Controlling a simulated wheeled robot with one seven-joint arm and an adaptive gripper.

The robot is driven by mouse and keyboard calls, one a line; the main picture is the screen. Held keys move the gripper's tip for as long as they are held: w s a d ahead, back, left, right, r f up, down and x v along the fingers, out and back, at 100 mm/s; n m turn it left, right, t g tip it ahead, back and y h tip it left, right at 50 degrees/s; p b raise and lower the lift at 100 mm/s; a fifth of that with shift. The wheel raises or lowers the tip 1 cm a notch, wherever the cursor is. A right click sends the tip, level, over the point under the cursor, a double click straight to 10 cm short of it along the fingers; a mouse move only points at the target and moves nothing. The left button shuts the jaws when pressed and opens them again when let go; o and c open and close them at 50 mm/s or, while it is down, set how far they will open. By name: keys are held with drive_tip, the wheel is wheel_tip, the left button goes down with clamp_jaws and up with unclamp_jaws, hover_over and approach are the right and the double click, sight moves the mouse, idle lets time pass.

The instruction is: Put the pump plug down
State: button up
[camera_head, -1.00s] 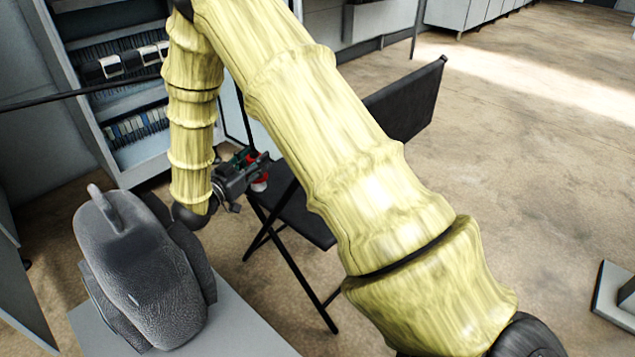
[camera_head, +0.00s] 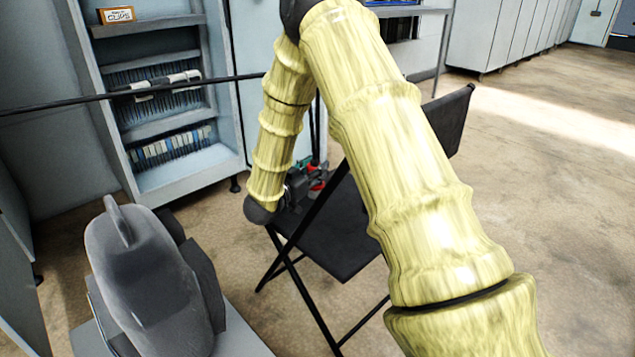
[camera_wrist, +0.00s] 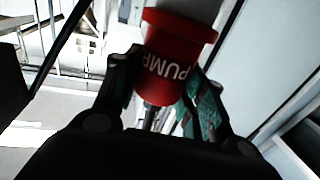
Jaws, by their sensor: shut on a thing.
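The pump plug (camera_wrist: 178,55) is a red, cup-like piece with the white word "PUMP" on it, in the upper middle of the wrist view. My gripper (camera_wrist: 168,80) is shut on it, with one finger on each side. A thin dark stem shows below the plug between the fingers. In the head view my gripper (camera_head: 303,188) is small and partly behind my yellow-sleeved arm, at the left side of the black folding chair (camera_head: 340,243). A red bit of the plug (camera_head: 316,190) shows there. I cannot tell whether the plug touches the chair.
A shelf cabinet (camera_head: 185,175) with rows of binders stands at the back left. A dark cable or bar (camera_head: 60,105) crosses in front of it. My arm covers part of the chair. Open floor (camera_head: 560,200) lies to the right.

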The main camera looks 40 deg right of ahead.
sight(314, 192)
drive_tip(key=shift+d, duration=0.5)
drive_tip(key=f+b, duration=0.1)
drive_tip(key=f, duration=0.1)
drive_tip(key=f+b, duration=0.1)
drive_tip(key=shift+w+d+f+b, duration=0.15)
drive_tip(key=shift+d+f+b, duration=0.05)
drive_tip(key=shift+f+b, duration=0.2)
drive_tip(key=shift+r, duration=0.15)
drive_tip(key=o, duration=0.8)
drive_tip(key=shift+c, duration=0.2)
drive_tip(key=o, duration=0.4)
